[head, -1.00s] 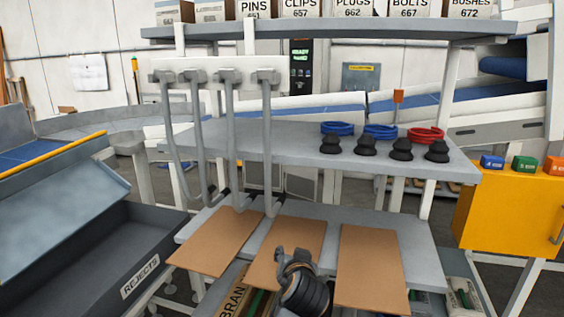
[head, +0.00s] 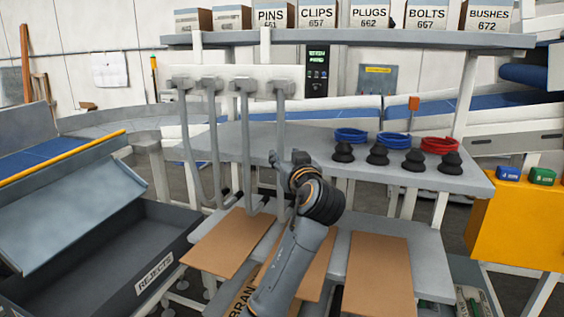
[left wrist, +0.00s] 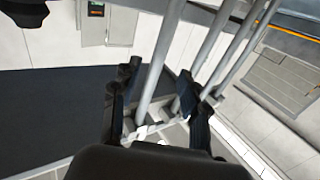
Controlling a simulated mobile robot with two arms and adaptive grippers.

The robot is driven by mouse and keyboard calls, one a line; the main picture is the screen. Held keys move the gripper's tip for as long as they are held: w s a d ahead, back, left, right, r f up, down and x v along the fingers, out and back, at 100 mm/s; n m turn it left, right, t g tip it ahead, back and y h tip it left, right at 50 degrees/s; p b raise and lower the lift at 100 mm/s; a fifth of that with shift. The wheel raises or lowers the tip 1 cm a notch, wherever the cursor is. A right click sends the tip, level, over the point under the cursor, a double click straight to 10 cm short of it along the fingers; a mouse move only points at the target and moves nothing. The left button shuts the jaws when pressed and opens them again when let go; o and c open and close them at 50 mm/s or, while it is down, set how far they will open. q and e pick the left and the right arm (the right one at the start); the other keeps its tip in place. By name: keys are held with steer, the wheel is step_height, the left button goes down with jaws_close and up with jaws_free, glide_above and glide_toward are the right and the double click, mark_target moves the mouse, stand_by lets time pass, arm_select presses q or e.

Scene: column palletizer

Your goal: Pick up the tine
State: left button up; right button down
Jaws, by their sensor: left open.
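Several long grey tines hang from holders on a white bar on the rack, their lower ends bent. The rightmost tine (head: 281,122) passes behind my left gripper (head: 284,160) in the head view. In the left wrist view my left gripper (left wrist: 158,88) is open, and one tine (left wrist: 160,55) runs lengthwise between its fingers. I cannot tell whether either finger touches it. The other tines (left wrist: 212,45) are to its right, close to the right finger. My right gripper is not in view.
A grey shelf (head: 300,143) holds black cups (head: 411,160) and blue and red rings (head: 439,145) to the right. Brown boards (head: 378,275) lie on the lower shelf. A dark rejects bin (head: 160,222) stands at left. Labelled boxes line the top shelf.

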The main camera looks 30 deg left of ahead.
mark_target(281, 147)
arm_select(q)
steer(key=shift+w+a+r, duration=0.1)
steer(key=shift+w+a, duration=0.4)
steer(key=shift+w, duration=0.05)
steer(key=p+x, duration=0.4)
steer(key=shift+w+a+r, duration=0.2)
steer(key=shift+a, duration=0.05)
steer(key=shift+w+a+f, duration=0.2)
steer(key=shift+w+a, duration=0.1)
steer(key=shift+d, duration=0.1)
steer(key=c, duration=0.3)
jaws_close()
steer(key=shift+r, duration=0.1)
